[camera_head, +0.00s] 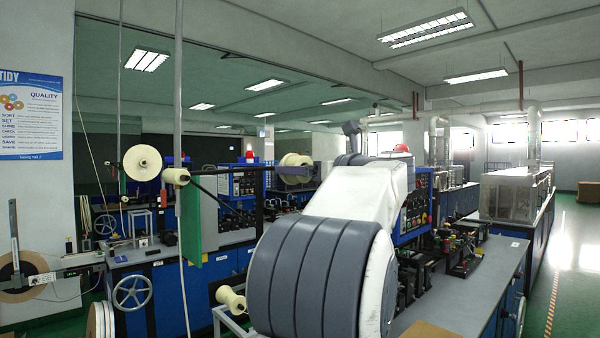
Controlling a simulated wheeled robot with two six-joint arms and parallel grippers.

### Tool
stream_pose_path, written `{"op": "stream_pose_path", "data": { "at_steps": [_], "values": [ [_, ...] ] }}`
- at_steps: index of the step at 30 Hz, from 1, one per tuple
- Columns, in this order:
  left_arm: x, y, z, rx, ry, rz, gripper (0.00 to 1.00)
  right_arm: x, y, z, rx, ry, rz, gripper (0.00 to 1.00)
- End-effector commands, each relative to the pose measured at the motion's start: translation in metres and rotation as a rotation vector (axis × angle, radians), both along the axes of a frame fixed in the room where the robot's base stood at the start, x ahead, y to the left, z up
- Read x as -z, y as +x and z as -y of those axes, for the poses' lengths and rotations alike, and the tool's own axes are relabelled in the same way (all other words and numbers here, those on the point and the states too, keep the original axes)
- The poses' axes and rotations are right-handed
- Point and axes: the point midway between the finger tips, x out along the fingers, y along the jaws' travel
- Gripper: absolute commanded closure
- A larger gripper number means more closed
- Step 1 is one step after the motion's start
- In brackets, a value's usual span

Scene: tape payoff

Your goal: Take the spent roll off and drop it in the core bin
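I cannot tell which roll is the spent one. A cream roll (142,162) hangs at the left above the blue machine. A smaller cream roll (176,176) sits at the left end of a black bar, and another cream roll (295,165) is further back. A small cream spool (231,299) is low, left of my large grey and white arm link. A wide-holed roll (22,277) stands at the left edge, and a pale roll (102,320) is at the bottom left. No bin can be made out. Neither gripper can be made out.
My arm link hides much of the middle. A grey-topped blue bench (480,270) with small mechanisms runs along the right. A brown surface (428,329) shows at the bottom. A handwheel (132,291) juts out at the left.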

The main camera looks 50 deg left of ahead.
Motion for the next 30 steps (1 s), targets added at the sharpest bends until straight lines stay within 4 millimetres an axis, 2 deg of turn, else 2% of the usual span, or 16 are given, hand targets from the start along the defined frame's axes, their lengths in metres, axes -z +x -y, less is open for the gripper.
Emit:
{"op": "stream_pose_path", "data": {
  "at_steps": [8, 30],
  "values": [
    [0.0, 0.0, 0.001, 0.0, 0.001, 0.001, 0.73, 0.001, 0.0, 0.0, 0.0, 0.0, 0.0, 0.44],
    [0.001, 0.005, 0.037, 0.002, 0.001, 0.002, 0.73, 0.016, 0.0, 0.0, 0.0, 0.0, 0.0, 0.44]
  ]
}}
